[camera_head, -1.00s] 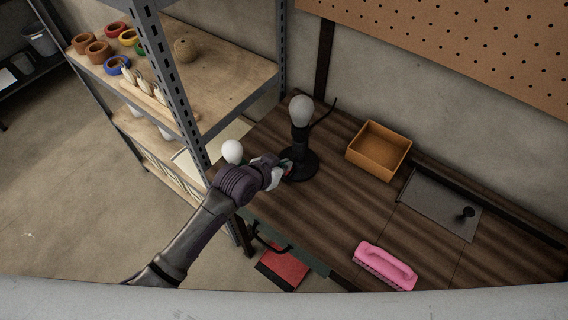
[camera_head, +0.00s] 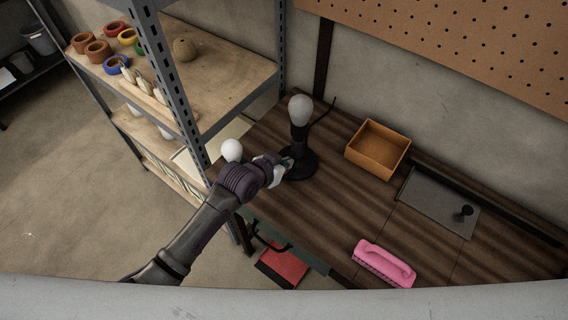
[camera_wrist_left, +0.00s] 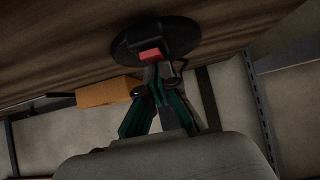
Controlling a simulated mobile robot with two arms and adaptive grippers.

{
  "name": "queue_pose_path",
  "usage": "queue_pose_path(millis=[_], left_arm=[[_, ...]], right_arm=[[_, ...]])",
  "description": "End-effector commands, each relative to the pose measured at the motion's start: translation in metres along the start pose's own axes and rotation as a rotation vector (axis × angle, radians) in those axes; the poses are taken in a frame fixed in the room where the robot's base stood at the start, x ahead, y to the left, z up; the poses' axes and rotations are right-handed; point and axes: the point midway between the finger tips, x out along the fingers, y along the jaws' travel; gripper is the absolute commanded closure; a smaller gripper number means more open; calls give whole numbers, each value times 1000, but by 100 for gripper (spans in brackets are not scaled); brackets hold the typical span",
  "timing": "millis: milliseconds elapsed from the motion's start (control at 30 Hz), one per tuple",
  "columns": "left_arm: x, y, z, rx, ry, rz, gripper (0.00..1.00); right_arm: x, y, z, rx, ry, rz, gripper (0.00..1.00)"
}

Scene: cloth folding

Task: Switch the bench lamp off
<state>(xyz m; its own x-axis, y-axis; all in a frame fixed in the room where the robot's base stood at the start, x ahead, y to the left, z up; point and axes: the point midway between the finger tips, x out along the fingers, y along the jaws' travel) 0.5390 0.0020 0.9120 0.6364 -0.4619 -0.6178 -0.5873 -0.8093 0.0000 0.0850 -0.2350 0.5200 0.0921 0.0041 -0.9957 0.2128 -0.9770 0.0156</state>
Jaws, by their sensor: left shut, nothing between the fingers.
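The bench lamp (camera_head: 301,132) stands upright on the wooden bench, with a bare grey-white bulb (camera_head: 301,108) on a black stem and round base. The bulb looks dull, with no visible glow. In the left wrist view, the black lamp base (camera_wrist_left: 180,34) carries a red rocker switch (camera_wrist_left: 150,56). My left gripper (camera_head: 287,162) is at the near left side of the base. In the wrist view its shut, empty fingertips (camera_wrist_left: 154,76) are just beside the switch; I cannot tell whether they touch it. My right gripper is not in view.
An orange-brown box (camera_head: 359,157) and a pink brush (camera_head: 384,264) lie on the bench (camera_head: 340,215), with a grey plate (camera_head: 425,203) at right. A metal shelf post (camera_head: 168,75) stands left of the lamp. A white round object (camera_head: 232,150) is beside my left arm.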

Motion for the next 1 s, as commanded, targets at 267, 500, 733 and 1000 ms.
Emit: queue_pose_path(millis=[267,500,733,1000], left_arm=[[4,0,-7,0,2,0,100],[2,0,-8,0,3,0,100],[-28,0,-7,1,3,0,100],[-85,0,-7,3,3,-1,100]], right_arm=[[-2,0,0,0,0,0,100],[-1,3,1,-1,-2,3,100],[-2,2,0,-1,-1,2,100],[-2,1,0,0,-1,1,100]])
